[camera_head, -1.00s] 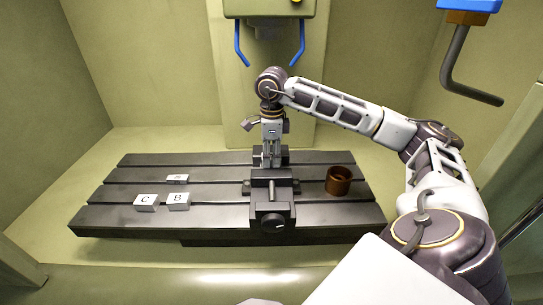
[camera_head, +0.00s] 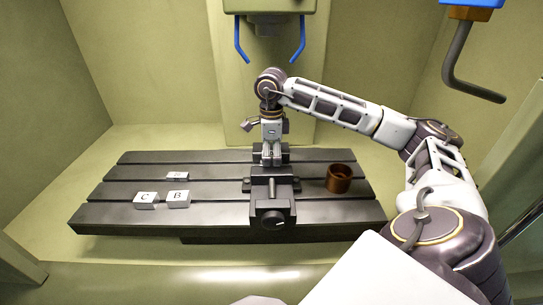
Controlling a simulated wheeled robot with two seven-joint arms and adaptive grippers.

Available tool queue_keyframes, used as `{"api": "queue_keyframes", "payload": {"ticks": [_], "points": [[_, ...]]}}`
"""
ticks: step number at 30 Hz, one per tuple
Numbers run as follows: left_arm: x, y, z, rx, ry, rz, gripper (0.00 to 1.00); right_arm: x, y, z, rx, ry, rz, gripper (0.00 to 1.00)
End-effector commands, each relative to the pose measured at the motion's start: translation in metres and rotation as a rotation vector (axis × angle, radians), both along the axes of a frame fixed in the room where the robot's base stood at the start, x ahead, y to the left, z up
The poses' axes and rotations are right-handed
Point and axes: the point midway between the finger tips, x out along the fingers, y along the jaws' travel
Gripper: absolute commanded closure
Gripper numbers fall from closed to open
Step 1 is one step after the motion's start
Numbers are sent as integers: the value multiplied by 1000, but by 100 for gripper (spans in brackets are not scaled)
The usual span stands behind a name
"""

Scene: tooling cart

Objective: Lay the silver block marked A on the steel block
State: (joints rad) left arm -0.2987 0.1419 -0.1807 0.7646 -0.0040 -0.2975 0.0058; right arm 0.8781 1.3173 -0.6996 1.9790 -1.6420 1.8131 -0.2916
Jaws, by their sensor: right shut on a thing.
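My right gripper (camera_head: 271,158) points down over the dark vise (camera_head: 271,189) in the middle of the slotted table. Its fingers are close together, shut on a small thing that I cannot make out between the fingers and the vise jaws. A silver block marked B (camera_head: 178,199) and one marked C (camera_head: 146,200) sit side by side on the left of the table. A smaller-looking silver block (camera_head: 177,176) lies behind them; its mark is too small to read. I cannot pick out the steel block at the vise. My left gripper is out of view.
A brown round cup (camera_head: 339,178) stands on the slotted table (camera_head: 220,215), right of the vise. Blue hooked bars (camera_head: 240,40) hang above the back. A grey bent handle (camera_head: 465,75) hangs at the upper right. The table's front left is bare.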

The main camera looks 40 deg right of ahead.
Motion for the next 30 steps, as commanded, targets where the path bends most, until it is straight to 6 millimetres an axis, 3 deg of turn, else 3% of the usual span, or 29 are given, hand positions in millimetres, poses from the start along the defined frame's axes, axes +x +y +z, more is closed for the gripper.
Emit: {"api": "queue_keyframes", "payload": {"ticks": [14, 19, 30], "points": [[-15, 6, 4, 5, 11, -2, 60, 0, 0, 13, -1, 0, -1, 43], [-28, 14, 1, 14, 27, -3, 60, 1, 0, 37, 0, -3, -1, 43], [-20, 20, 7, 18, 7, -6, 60, 1, 0, 90, 0, -4, -2, 43]]}}
